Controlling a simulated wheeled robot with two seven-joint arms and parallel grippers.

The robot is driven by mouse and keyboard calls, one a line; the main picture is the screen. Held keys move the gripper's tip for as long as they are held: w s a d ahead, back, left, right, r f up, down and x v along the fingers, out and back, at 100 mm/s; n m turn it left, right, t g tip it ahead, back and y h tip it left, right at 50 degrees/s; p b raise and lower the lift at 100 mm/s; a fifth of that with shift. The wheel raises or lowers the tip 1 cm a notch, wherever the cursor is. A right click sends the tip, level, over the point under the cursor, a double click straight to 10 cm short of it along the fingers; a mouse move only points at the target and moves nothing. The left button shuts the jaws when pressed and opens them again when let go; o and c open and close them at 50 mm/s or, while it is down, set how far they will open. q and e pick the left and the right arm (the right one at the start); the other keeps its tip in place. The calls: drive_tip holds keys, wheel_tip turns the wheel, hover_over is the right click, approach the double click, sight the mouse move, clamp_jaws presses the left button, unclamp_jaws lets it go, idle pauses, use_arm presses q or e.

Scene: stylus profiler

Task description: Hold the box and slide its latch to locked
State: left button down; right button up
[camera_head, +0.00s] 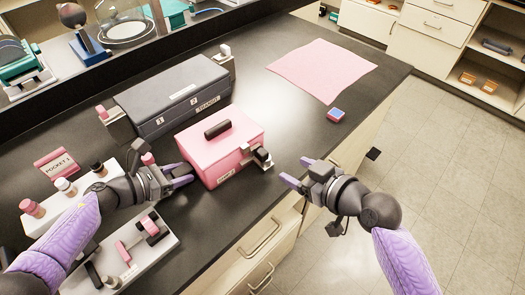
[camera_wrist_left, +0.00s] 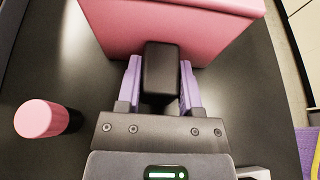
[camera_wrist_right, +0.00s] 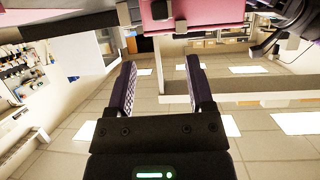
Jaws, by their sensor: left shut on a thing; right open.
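The pink box (camera_head: 218,143) stands on the black bench with a dark handle on its lid. The latch (camera_head: 261,156), with dark and pale parts, is on the box's right end; which position it is in is too small to tell. My left gripper (camera_head: 184,174) is shut on a black side grip (camera_wrist_left: 161,70) on the box's left side; the box (camera_wrist_left: 170,25) fills the top of the left wrist view. My right gripper (camera_head: 290,171) is open and empty, a little right of the latch and apart from it. The box (camera_wrist_right: 200,15) shows at the top of the right wrist view.
A dark grey case (camera_head: 172,98) stands right behind the box. White trays with bottles (camera_head: 66,187) lie near my left arm. A pink cloth (camera_head: 322,70) and a small blue-topped block (camera_head: 336,115) lie at the back right. The bench front edge runs below my right gripper.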

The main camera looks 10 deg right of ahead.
sight(265, 154)
drive_tip(key=x, duration=1.1)
drive_tip(key=shift+w+a+f, duration=0.15)
drive_tip(key=shift+w+a, duration=0.05)
drive_tip(key=shift+w, duration=0.05)
clamp_jaws()
idle(0.7)
